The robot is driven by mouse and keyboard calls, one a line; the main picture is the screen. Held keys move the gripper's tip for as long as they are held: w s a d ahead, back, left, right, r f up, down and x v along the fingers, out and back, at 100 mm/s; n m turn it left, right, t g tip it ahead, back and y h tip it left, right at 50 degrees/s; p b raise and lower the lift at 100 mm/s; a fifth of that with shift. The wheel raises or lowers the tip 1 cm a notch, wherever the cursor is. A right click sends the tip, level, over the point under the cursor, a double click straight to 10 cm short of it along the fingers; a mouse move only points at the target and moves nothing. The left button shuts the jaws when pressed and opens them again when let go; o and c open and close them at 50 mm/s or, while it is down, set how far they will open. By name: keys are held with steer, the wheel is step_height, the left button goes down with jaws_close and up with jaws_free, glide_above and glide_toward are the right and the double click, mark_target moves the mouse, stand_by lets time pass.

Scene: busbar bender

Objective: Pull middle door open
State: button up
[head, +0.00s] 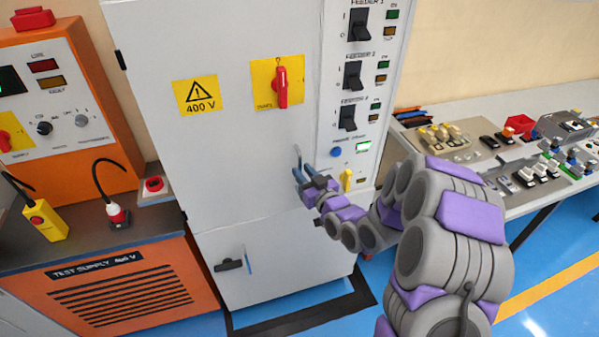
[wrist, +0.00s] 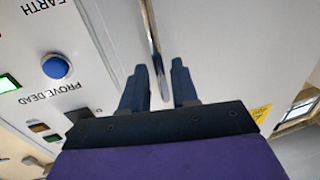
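The large grey cabinet door (head: 225,140) bears a 400 V warning sign and a red rotary switch on a yellow plate. It looks closed. I take it as the middle door. A thin silver handle bar stands near its right edge; it shows clearly in the wrist view (wrist: 150,35), and its top shows in the head view (head: 297,152). My gripper (head: 303,170) is at this handle. In the wrist view my gripper (wrist: 159,75) has its two dark fingers apart, one on each side of the bar, with a gap to each finger.
A lower door (head: 290,265) with a black handle (head: 229,265) is below. A control strip (head: 355,90) with switches and a blue button is right of the door. An orange test supply (head: 130,285) stands left, a parts bench (head: 470,175) right. Blue floor shows in front.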

steer(key=shift+x, duration=1.35)
jaws_close()
